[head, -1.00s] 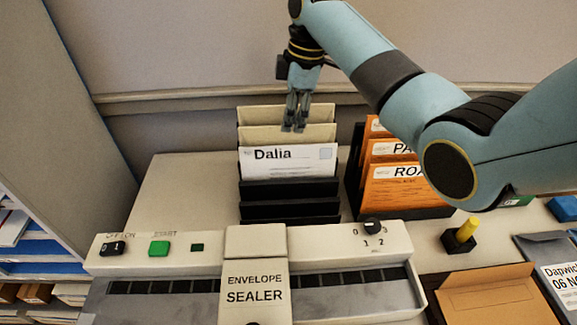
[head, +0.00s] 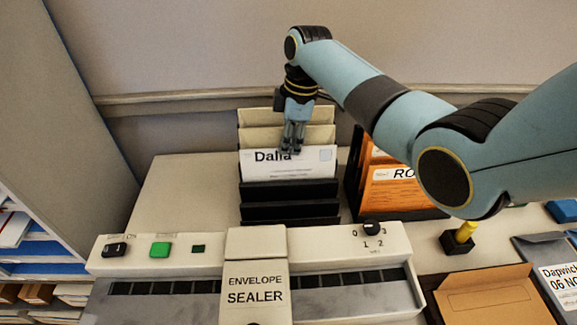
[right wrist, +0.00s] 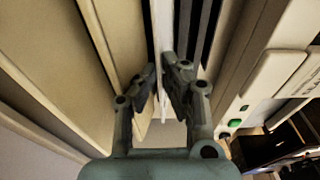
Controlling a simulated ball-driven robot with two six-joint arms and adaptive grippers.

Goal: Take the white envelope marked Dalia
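The white envelope marked Dalia (head: 300,167) stands upright in a black slotted rack (head: 290,211), in front of cream envelopes. My right gripper (head: 291,151) is at its top edge, and the fingers cover part of the name. In the right wrist view the white envelope (right wrist: 161,30) shows as a thin strip between the two fingers (right wrist: 160,78). The fingers are open, one on each side of it; any contact is hard to make out. My left gripper is in neither view.
Cream envelopes (head: 262,117) stand close behind. Orange envelopes (head: 395,194) fill a rack to the right, partly behind my right arm. The envelope sealer (head: 254,285) lies in front. The tabletop left of the rack (head: 185,190) is clear.

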